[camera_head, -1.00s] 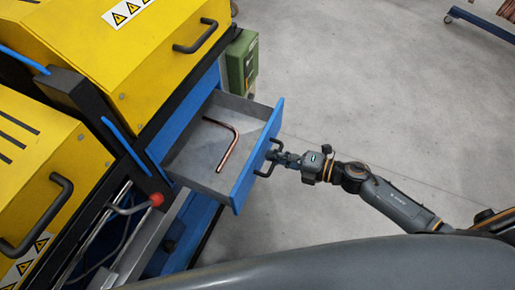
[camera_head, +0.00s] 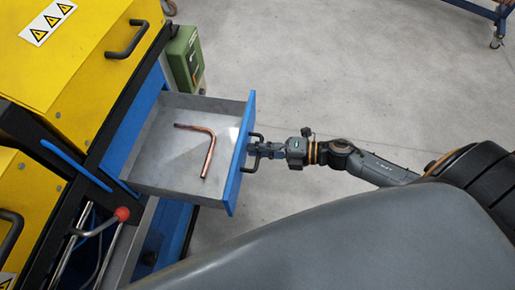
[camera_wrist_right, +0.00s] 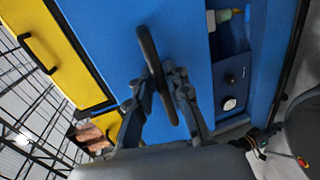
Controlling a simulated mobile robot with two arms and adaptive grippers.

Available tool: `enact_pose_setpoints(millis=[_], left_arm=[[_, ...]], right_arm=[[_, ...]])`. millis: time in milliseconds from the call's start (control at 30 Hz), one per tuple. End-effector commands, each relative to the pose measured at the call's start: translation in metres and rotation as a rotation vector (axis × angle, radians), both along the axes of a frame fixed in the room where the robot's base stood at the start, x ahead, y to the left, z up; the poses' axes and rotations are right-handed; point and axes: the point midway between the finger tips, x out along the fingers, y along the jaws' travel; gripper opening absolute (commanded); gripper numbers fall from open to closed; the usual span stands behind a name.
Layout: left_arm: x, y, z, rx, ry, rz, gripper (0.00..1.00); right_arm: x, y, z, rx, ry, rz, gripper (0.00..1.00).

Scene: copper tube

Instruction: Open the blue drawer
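The blue drawer (camera_head: 240,155) is pulled out of the machine, with its grey interior in view in the head view. A bent copper tube (camera_head: 210,150) lies inside it. The drawer's dark handle (camera_head: 252,153) is on its front face and also shows in the right wrist view (camera_wrist_right: 147,48). My right gripper (camera_head: 262,149) is at this handle from the right. In the right wrist view, the fingers of the gripper (camera_wrist_right: 160,85) are on either side of the handle and appear closed on it. My left gripper is in neither view.
The yellow machine with black handles (camera_head: 126,40) stands at the left. A green box (camera_head: 185,58) is on its side behind the drawer. A red-knobbed lever (camera_head: 122,214) is below left of the drawer. Open grey floor (camera_head: 330,60) lies to the right.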

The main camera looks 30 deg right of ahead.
Motion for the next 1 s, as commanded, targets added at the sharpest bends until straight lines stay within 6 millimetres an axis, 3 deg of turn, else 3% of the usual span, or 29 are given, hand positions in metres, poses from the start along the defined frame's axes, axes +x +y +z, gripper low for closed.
enact_pose_setpoints(millis=[567,1000], left_arm=[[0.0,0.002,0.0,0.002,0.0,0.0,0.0],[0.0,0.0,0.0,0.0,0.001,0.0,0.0]], right_arm=[[-0.004,-0.005,-0.001,-0.002,0.004,0.0,0.32],[-0.051,-0.068,0.015,-0.003,0.007,-0.001,0.32]])
